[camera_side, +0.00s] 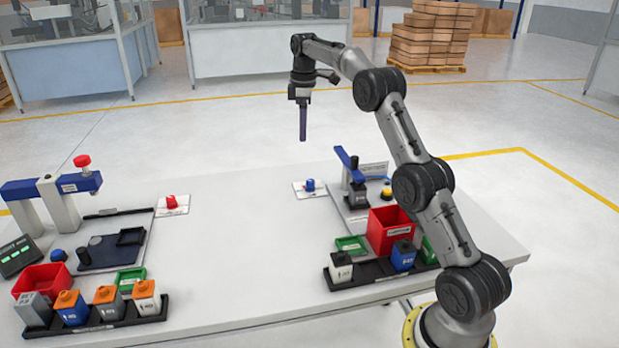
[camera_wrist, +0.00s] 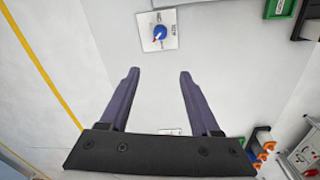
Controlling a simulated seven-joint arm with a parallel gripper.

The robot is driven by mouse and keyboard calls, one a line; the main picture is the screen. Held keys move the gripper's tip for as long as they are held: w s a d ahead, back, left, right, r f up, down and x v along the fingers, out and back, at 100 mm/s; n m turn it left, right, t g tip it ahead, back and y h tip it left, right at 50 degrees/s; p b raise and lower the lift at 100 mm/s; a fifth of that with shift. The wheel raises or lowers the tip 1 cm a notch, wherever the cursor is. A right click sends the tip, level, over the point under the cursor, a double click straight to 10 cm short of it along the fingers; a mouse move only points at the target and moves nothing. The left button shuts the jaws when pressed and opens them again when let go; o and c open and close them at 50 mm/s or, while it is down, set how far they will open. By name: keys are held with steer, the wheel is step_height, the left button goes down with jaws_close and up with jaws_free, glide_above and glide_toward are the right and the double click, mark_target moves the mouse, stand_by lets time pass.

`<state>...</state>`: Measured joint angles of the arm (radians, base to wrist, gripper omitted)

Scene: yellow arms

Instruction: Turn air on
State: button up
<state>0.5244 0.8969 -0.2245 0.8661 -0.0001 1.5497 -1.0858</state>
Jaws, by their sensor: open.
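A blue rotary knob (camera_side: 309,186) sits on a white square plate near the table's far edge. In the wrist view the blue knob (camera_wrist: 159,33) is beyond the fingertips, with small labels on its plate too small to read. A red knob (camera_side: 172,203) on a similar white plate (camera_side: 180,210) is further left on the table. I cannot tell from the labels which knob is for air. My gripper (camera_side: 303,138) points down, above and beyond the table's far edge. In the wrist view my gripper (camera_wrist: 158,72) is open, with nothing between its fingertips, apart from the blue knob.
Right of the blue knob stand a blue-armed press (camera_side: 350,165), a yellow button (camera_side: 386,194) and a red bin (camera_side: 390,230). Another station with a blue beam (camera_side: 50,186) and a red bin (camera_side: 41,280) is at left. The table's middle (camera_side: 240,240) is clear.

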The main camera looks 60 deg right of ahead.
mark_target(310, 181)
steer(key=shift+g, duration=0.3)
steer(key=f, duration=0.5)
steer(key=d+f, duration=0.1)
steer(key=f, duration=0.5)
steer(key=s+d+f, duration=0.1)
steer(key=f, duration=0.5)
jaws_close()
